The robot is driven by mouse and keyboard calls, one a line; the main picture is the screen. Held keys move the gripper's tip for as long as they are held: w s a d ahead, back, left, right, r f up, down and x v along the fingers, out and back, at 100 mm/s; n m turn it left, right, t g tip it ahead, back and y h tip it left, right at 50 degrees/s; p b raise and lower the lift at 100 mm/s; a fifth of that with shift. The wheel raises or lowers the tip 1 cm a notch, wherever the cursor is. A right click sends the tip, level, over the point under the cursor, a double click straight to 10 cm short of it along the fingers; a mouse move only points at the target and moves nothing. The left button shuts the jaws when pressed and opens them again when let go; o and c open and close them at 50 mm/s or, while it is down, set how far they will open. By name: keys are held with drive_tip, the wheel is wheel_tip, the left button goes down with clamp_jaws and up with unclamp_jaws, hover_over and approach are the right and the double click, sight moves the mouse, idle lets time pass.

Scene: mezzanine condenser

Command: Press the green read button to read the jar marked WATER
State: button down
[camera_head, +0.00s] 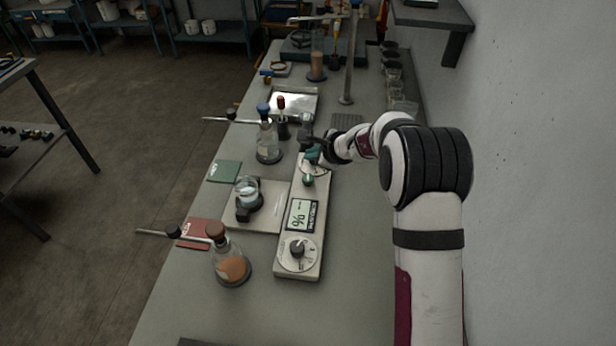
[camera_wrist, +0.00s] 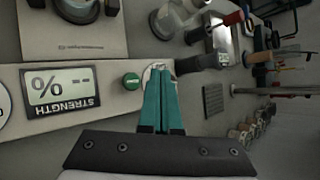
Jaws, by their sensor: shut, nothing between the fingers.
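The green button (camera_head: 308,181) sits on a long pale meter (camera_head: 314,233); it also shows in the wrist view (camera_wrist: 131,81). The meter's screen (camera_head: 300,215) reads "% --", with STRENGTH legible on it in the wrist view (camera_wrist: 61,90). My gripper (camera_head: 311,157) is at the meter's far end. Its teal fingers are shut and empty in the wrist view (camera_wrist: 160,72), just right of the button and apart from it. A glass jar (camera_head: 247,187) with pale liquid stands on a plate beside the meter. I cannot read a WATER mark on any jar.
Green (camera_head: 223,171) and red (camera_head: 198,233) cards lie by the left edge. A dial (camera_head: 297,252) is on the meter's near end. The wall is at right.

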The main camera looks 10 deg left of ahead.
sight(311, 180)
drive_tip(key=shift+f, duration=2.65)
drive_tip(key=shift+f, duration=0.4)
drive_tip(key=shift+f, duration=0.65)
idle(0.6)
drive_tip(key=shift+r, duration=1.05)
drive_tip(key=shift+r, duration=2.55)
